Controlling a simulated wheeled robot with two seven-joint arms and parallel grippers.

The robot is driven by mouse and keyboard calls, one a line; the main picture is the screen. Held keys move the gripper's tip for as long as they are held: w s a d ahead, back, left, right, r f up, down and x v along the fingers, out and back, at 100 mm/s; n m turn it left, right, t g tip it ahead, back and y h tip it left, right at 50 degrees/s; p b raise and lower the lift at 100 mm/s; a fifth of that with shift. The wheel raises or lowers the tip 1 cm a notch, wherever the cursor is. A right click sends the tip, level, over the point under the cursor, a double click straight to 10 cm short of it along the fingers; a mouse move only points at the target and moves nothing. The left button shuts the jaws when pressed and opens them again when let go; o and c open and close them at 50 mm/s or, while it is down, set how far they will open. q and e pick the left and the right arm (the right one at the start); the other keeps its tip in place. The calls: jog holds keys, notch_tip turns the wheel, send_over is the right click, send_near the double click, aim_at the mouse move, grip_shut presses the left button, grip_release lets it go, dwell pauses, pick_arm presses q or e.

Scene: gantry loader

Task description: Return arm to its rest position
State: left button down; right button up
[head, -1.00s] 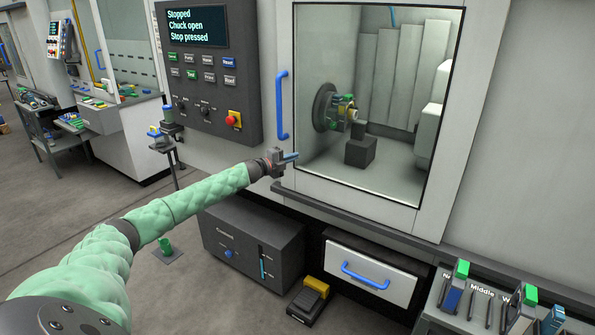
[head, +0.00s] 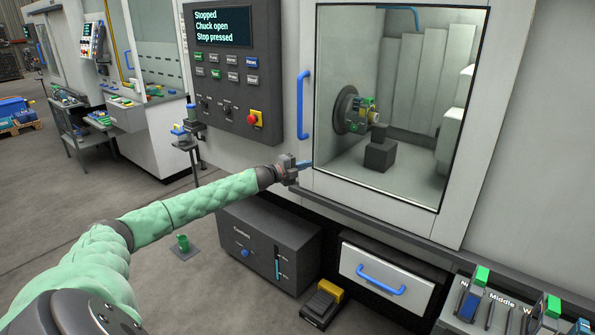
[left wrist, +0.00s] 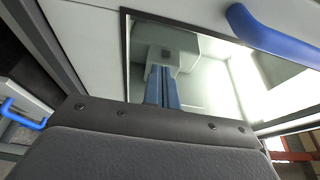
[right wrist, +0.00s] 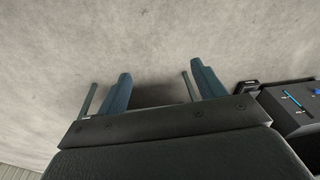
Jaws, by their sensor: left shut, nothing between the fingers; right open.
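My left arm, in a green quilted sleeve, reaches in from the left in the head view. My left gripper (head: 305,165) is shut and empty, in front of the machine below the blue door handle (head: 303,105). In the left wrist view its two blue fingers (left wrist: 163,88) lie together in front of the door window (left wrist: 205,95). My right gripper is outside the head view. In the right wrist view its blue fingers (right wrist: 158,92) are apart, with nothing between them, over the grey floor.
The control panel (head: 225,70) reads "Stopped, Chuck open, Stop pressed". Below stand a dark coolant box (head: 270,245), a foot pedal (head: 322,303) and a drawer with a blue handle (head: 380,280). A tool rack (head: 500,305) is at lower right. Open floor lies at left.

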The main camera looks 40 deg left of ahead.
pick_arm(q)
jog(key=shift+b+v, duration=0.5)
jog(key=shift+v, duration=1.2)
pick_arm(e)
jog(key=shift+s+r, duration=0.15)
jog(key=shift+r, duration=1.3)
jog(key=shift+s+r, duration=0.15)
jog(key=shift+r, duration=1.25)
